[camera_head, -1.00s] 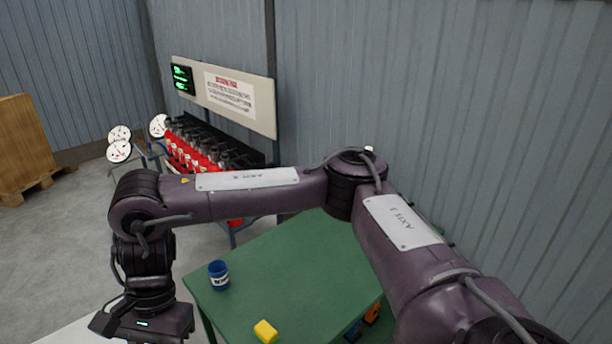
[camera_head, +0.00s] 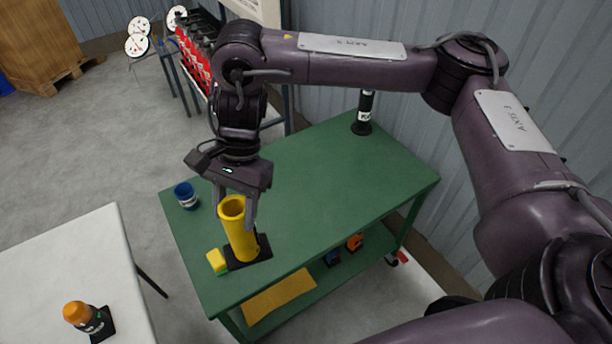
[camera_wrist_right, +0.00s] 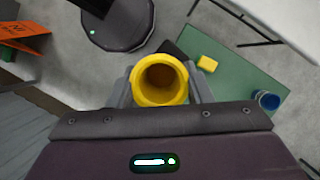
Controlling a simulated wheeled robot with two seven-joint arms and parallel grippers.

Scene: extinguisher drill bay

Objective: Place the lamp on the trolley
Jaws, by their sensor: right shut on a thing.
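The lamp looks to be the upright yellow tube (camera_head: 237,225) with a flat black base and an open round top. My right gripper (camera_head: 236,208) is shut on its upper part, one finger on each side. The right wrist view looks down into its open top (camera_wrist_right: 160,82) between the fingers. The lamp is over the near left part of the green-topped trolley (camera_head: 320,185). Its base looks to be at the top surface, but I cannot tell whether it touches. My left gripper is not in view.
A yellow block (camera_head: 217,262) is close beside the lamp's base, and a blue cup (camera_head: 186,196) is near the left edge. A black object (camera_head: 363,112) stands at the back. An orange-topped object (camera_head: 78,315) is on the white table (camera_head: 60,258). The trolley's middle is clear.

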